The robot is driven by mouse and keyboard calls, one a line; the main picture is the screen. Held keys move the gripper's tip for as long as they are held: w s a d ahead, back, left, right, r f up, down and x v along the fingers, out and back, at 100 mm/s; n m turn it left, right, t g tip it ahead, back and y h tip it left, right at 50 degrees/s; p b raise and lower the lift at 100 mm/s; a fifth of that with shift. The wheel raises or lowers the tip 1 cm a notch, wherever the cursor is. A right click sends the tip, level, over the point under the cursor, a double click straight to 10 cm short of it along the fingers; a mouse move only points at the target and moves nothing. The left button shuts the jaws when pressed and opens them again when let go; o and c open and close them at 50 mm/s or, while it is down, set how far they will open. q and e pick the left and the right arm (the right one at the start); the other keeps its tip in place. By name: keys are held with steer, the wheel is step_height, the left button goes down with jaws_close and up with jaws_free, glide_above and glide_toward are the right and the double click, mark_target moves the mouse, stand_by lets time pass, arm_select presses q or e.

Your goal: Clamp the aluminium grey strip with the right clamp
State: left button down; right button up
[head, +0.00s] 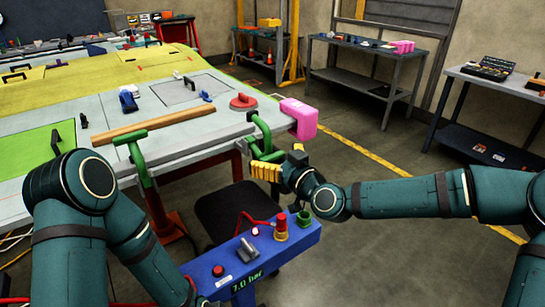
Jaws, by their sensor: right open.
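A light grey strip (196,148) appears to run along the front edge of the wing table, though it is hard to tell from the panel edge. The right clamp (262,128) is green and stands at the table's right front corner; its lower part is partly hidden by my right gripper. A second green clamp (136,150) stands further left on the same edge. My right gripper (272,166), with yellow fingers, is open just below and beside the right clamp. I cannot tell whether it touches the clamp. My left arm comes in at the left; its gripper is not visible.
A pink block (299,118) sits at the table corner by the right clamp. A blue console (262,258) with knobs and a red hose stands below, in front of a dark seat (226,212). A wooden bar (155,122) lies on the table.

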steer(key=shift+w+a, duration=0.25)
steer(key=shift+w, duration=0.1)
steer(key=shift+c, duration=0.3)
steer(key=c, duration=1.1)
steer(key=shift+c, duration=0.2)
